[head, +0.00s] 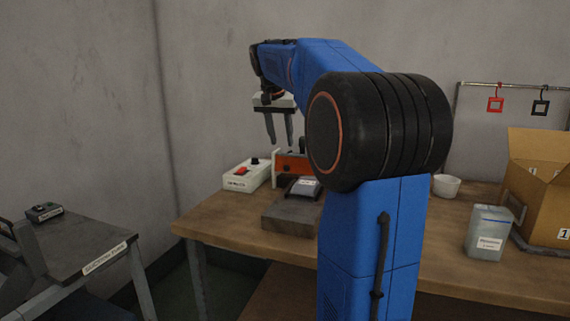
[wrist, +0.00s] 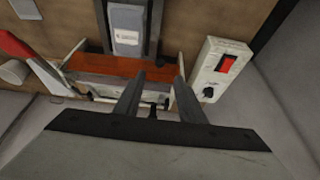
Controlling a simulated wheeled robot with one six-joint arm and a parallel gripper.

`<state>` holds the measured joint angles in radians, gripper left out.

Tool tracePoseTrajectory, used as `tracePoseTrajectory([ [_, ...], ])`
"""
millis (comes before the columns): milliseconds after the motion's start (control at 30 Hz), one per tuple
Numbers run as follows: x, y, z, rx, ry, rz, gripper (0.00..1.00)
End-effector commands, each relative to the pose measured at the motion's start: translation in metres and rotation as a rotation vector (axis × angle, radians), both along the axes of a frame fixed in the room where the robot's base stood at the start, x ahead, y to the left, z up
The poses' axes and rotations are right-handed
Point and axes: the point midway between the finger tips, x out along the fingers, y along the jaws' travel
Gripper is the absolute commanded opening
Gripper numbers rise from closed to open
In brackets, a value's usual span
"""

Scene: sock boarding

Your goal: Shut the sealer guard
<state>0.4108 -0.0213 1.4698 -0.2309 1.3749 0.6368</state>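The sealer stands on the workbench. Its orange-red panel (head: 291,163) shows in the head view left of my arm and lies across the middle of the wrist view (wrist: 115,66). A pale bar on thin side arms, apparently the guard (wrist: 105,92), runs along the panel's near side in the wrist view. My fingers partly cover it, and I cannot tell its angle. My gripper (head: 280,142) points down above the sealer in the head view. Its two fingers (wrist: 158,98) are apart with nothing held between them. A small dark knob shows between them; contact is unclear.
A white control box (wrist: 220,70) with a red switch stands beside the sealer. A grey pouch (wrist: 126,28) lies on a dark block in front. A cardboard box (head: 540,190), a pale container (head: 488,233) and a white bowl (head: 446,186) stand to the right. A side table (head: 85,243) stands left.

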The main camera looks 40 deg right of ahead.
Motion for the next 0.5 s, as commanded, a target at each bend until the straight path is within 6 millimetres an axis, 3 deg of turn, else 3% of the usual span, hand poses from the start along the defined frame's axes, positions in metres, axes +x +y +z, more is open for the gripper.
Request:
tracePoseTrajectory([
  [500,0.017,-0.029,-0.081,0.000,0.002,-0.001,0.36],
])
